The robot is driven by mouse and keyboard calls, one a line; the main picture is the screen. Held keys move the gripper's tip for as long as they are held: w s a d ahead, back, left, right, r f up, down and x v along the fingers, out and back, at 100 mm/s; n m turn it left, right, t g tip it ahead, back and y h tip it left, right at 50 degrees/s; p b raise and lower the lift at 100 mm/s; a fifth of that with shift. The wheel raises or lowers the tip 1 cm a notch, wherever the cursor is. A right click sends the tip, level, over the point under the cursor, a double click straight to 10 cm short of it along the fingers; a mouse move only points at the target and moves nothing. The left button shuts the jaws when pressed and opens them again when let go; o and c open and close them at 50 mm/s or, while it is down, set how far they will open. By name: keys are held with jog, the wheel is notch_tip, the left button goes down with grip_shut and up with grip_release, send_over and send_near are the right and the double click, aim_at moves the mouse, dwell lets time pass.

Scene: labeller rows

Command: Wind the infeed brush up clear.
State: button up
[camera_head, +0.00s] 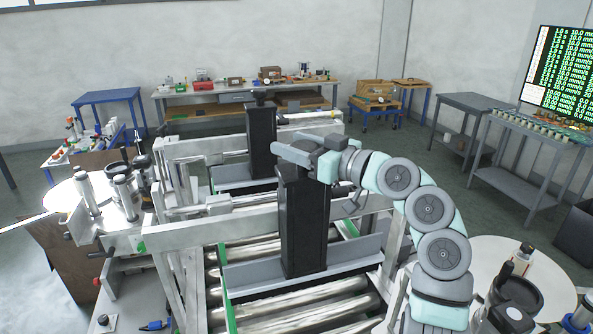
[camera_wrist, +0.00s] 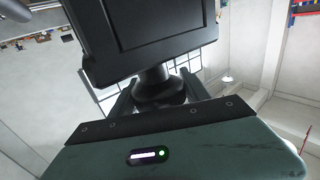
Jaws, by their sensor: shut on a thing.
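A tall black column (camera_head: 305,225) stands over the roller conveyor in the head view, with a grey crossbar at its foot. My gripper (camera_head: 297,152) is at the column's top, reaching in from the right. In the wrist view, its two dark fingers (camera_wrist: 158,82) are shut on a black rounded knob (camera_wrist: 160,94). The knob joins a large black box-like part (camera_wrist: 145,35) by a short neck. The knob is hidden by my gripper in the head view. I cannot make out the brush's bristles in either view.
A second black column (camera_head: 261,140) stands behind the first. Metal rollers (camera_head: 300,300) run below, between side rails. A workbench (camera_head: 245,90) stands along the back wall, and a screen (camera_head: 560,68) is at far right.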

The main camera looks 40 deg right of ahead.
jog(key=n+y+b, duration=0.1)
jog(key=y, duration=0.1)
jog(key=shift+a+f+n+g+y+b, duration=0.15)
jog(key=shift+f+n+g+y+b, duration=0.15)
jog(key=shift+n+g+b, duration=0.1)
jog(key=shift+a+r+n+g+y, duration=0.1)
jog(key=shift+r+n+g+y, duration=0.1)
jog(key=shift+n+y, duration=0.25)
jog(key=shift+a+r+n+g+y, duration=0.1)
jog(key=shift+n+g+y, duration=0.15)
jog(key=shift+y, duration=0.3)
jog(key=shift+a+n+g+y, duration=0.15)
jog(key=shift+n+g+y, duration=0.2)
jog(key=shift+n+y, duration=0.25)
jog(key=shift+s+f+n+g+y+p, duration=0.15)
jog(key=shift+n+g+y+p, duration=0.2)
jog(key=shift+y, duration=0.35)
jog(key=o, duration=1.3)
jog(key=shift+o, duration=0.2)
